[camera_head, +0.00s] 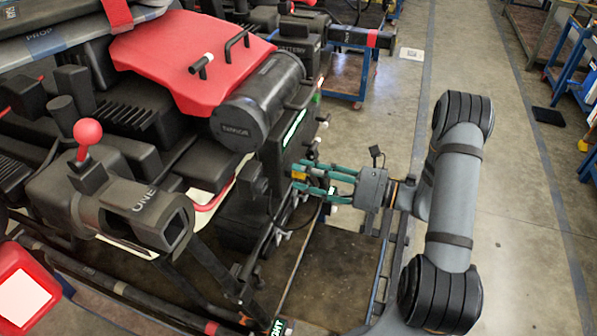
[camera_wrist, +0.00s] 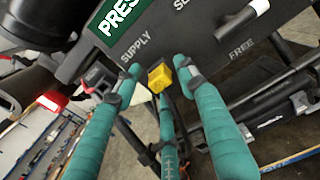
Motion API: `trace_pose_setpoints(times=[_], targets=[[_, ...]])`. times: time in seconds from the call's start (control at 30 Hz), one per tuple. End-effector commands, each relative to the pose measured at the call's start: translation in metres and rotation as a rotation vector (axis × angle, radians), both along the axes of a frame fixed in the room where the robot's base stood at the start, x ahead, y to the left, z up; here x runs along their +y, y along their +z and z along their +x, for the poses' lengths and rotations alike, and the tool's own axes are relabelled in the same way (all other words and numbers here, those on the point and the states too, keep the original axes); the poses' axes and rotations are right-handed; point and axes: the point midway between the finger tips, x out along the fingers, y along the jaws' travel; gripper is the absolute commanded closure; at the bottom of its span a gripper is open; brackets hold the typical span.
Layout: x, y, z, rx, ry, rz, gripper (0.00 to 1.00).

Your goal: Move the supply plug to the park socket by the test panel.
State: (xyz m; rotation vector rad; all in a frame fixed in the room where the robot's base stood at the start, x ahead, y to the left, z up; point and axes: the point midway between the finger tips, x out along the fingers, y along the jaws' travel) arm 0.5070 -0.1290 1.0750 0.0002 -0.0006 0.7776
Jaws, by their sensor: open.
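The yellow supply plug (camera_wrist: 160,78) sits under the SUPPLY label on the dark test panel (camera_wrist: 165,35). It also shows small in the head view (camera_head: 299,174), at the panel's lower side. My gripper (camera_wrist: 157,72) is open, with its teal fingers spread around the plug; its tips are close to it, and I cannot tell whether they touch. In the head view my gripper (camera_head: 303,178) reaches left toward the panel. A dark cable hangs below the plug, partly hidden by the fingers. Which socket is the park socket cannot be told; a FREE label (camera_wrist: 241,47) marks the panel's right.
The drone's black body with a red cover (camera_head: 185,60) fills the left of the head view. A metal frame (camera_head: 385,245) stands below my gripper. The concrete floor (camera_head: 510,200) at right is mostly clear.

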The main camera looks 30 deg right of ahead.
Motion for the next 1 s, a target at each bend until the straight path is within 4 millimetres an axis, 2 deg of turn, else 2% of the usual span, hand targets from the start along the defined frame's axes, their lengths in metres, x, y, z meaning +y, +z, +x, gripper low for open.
trace_pose_setpoints(times=[0.37, 1.0], targets=[[0.0001, -0.0001, 0.0002, 0.0, 0.0, 0.0, 0.6], [0.0004, -0.0002, -0.0002, 0.0, 0.002, 0.0, 0.97]])
